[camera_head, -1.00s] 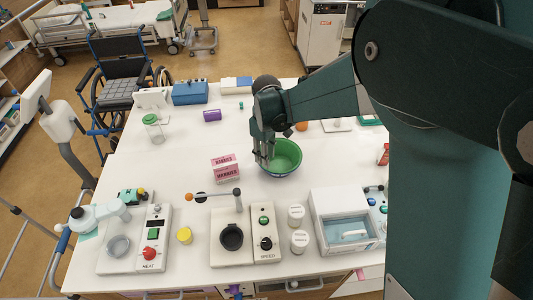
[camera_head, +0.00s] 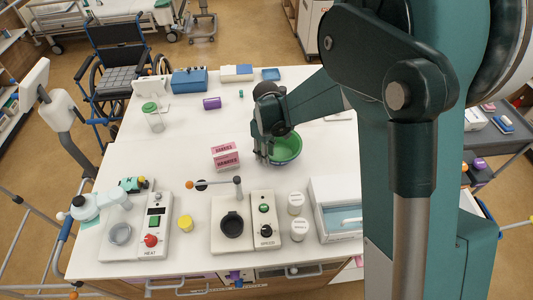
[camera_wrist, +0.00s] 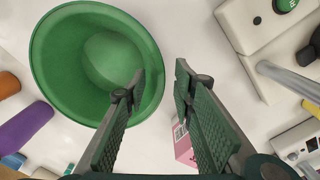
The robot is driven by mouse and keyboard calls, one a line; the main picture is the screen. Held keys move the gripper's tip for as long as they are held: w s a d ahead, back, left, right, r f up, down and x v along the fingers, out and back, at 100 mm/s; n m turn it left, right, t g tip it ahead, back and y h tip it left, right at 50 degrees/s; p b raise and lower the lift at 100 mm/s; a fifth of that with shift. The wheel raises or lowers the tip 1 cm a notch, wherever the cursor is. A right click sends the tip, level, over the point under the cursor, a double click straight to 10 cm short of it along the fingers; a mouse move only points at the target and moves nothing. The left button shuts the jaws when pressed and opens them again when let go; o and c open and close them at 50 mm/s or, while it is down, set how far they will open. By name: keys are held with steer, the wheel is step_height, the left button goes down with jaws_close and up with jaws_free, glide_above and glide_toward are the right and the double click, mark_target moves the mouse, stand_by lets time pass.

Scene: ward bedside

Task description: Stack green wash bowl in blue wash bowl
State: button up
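The green wash bowl (camera_head: 287,147) stands upright on the white table, right of the pink box, and it fills the upper left of the wrist view (camera_wrist: 75,70). A thin bluish band, perhaps the blue wash bowl (camera_head: 286,164), shows below its front rim in the head view. No separate blue bowl is visible elsewhere. My gripper (camera_head: 264,157) is at the bowl's left side. In the wrist view my gripper (camera_wrist: 160,73) has its fingers apart, with one over the bowl's inside, the other outside, and the rim between them. Contact with the rim cannot be told.
A pink box (camera_head: 225,157) is close left of my gripper. A burner-like unit with a dark cup (camera_head: 232,226), two white jars (camera_head: 297,203) and a clear-lidded box (camera_head: 338,205) stand in front. A purple cylinder (camera_head: 211,103) lies behind. The table's left middle is clear.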

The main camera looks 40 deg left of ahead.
jaws_close()
steer(key=shift+w, duration=0.15)
steer(key=shift+w+d+b, duration=0.25)
steer(key=shift+w+b, duration=0.05)
steer(key=shift+w, duration=0.7)
jaws_free()
steer(key=shift+r, duration=0.1)
steer(key=shift+r, duration=5.9)
